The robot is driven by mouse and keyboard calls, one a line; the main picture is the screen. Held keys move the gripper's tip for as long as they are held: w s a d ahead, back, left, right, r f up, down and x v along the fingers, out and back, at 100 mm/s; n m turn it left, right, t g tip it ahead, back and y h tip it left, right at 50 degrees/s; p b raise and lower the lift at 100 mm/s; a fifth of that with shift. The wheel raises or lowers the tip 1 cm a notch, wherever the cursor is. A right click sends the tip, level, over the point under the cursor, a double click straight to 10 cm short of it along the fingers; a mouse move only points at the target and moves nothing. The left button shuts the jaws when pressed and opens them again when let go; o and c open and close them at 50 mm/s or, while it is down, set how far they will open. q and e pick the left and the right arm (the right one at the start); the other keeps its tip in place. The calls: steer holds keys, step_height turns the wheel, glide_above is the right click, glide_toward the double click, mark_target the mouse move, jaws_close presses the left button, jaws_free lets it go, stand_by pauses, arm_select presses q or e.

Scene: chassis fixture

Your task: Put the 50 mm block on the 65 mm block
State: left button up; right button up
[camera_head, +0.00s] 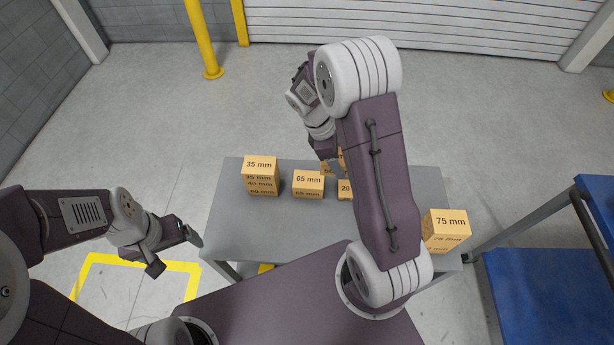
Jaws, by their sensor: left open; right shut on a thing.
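The 65 mm block (308,179) is an orange-tan cube on the grey table, with its label on the top and front faces and nothing on its top. My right gripper (328,166) is behind and to the right of it in the picture, mostly hidden by my own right arm. It is shut on an orange-tan block (327,169), of which only small parts show. No label is readable on that block, so I cannot tell its size. My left gripper (174,252) is open and empty, left of the table and apart from the blocks.
A stack of blocks (260,181) labelled 35, 40 and apparently 60 mm stands left of the 65 mm block. A 20 mm block (345,189) is to its right. The 75 mm block (446,230) stands at the right end of the grey table (255,225). The table's front left is clear.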

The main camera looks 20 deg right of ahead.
glide_above(313, 180)
steer(key=a, duration=0.1)
steer(key=f, duration=0.5)
steer(key=shift+w+a+f, duration=0.1)
steer(key=shift+w+a, duration=0.05)
steer(key=shift+w, duration=0.25)
steer(key=shift+f, duration=1.95)
steer(key=shift+f, duration=0.1)
steer(key=o, duration=1.6)
steer(key=shift+c, duration=0.2)
steer(key=shift+r+p, duration=0.25)
steer(key=shift+p, duration=0.1)
steer(key=v, duration=1.2)
steer(key=s+d+r+m+t+y, duration=0.1)
steer(key=s+m+t+y, duration=0.2)
steer(key=s+m, duration=1)
steer(key=s+y, duration=0.1)
steer(key=s, duration=0.2)
steer(key=shift+s, duration=0.3)
